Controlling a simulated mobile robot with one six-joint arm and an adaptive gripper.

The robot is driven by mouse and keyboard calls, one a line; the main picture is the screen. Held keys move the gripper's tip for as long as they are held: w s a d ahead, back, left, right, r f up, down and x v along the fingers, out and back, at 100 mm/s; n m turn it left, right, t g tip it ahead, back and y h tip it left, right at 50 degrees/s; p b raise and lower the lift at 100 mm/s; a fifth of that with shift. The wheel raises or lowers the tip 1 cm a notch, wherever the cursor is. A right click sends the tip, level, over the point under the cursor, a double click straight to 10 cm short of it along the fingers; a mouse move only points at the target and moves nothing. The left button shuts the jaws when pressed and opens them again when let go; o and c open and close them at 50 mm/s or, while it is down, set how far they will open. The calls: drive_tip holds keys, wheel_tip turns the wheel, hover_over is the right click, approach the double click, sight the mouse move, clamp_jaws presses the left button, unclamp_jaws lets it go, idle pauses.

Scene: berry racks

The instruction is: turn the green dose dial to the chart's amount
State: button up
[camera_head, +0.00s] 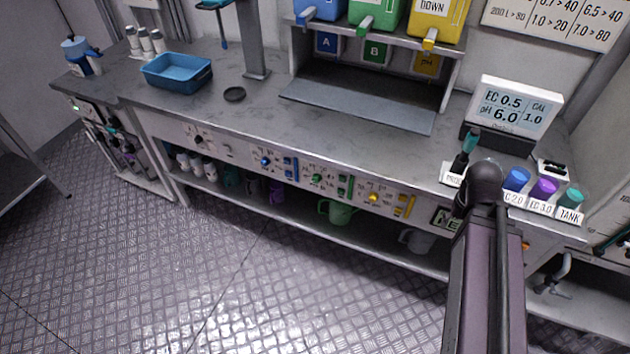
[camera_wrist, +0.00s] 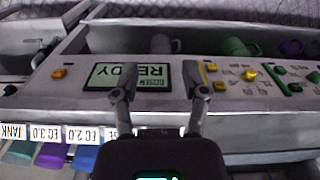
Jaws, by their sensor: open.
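The green dose dial (camera_head: 317,178) sits on the bench's front panel, between the blue dial and the yellow dial. In the wrist view, which is upside down, the green dial (camera_wrist: 313,77) shows at the right edge. Its exact setting is too small to read. The chart (camera_head: 560,22) hangs on the wall at the upper right, cut by the frame; lines such as "200 L > 80" and "1.0 > 20" show. My gripper (camera_wrist: 158,88) is open and empty before the READY display (camera_wrist: 135,77), left of the green dial in the wrist view. In the head view my arm hides the fingers.
The yellow dial (camera_head: 374,197) and blue dial (camera_head: 265,161) flank the green one. A meter (camera_head: 515,105) reads EC 0.5, pH 6.0. Capped containers, including a purple one (camera_head: 545,187), stand at the bench's right end. A green mug (camera_head: 340,212) sits on the shelf below. The floor in front is clear.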

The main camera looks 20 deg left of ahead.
drive_tip(key=o, duration=0.4)
drive_tip(key=shift+a+f, duration=0.1)
drive_tip(key=n+t+h+b, duration=0.1)
drive_tip(key=n+t+b, duration=1.7)
drive_tip(key=n+b, duration=1.8)
approach(315, 181)
drive_tip(key=s, duration=0.3)
drive_tip(key=shift+s+a+f+m, duration=0.1)
drive_tip(key=shift+s+a+m, duration=0.1)
drive_tip(key=shift+s+m, duration=0.2)
drive_tip(key=w, duration=0.9)
drive_tip(key=w+d, duration=0.1)
drive_tip(key=w, duration=0.3)
drive_tip(key=shift+w, duration=0.4)
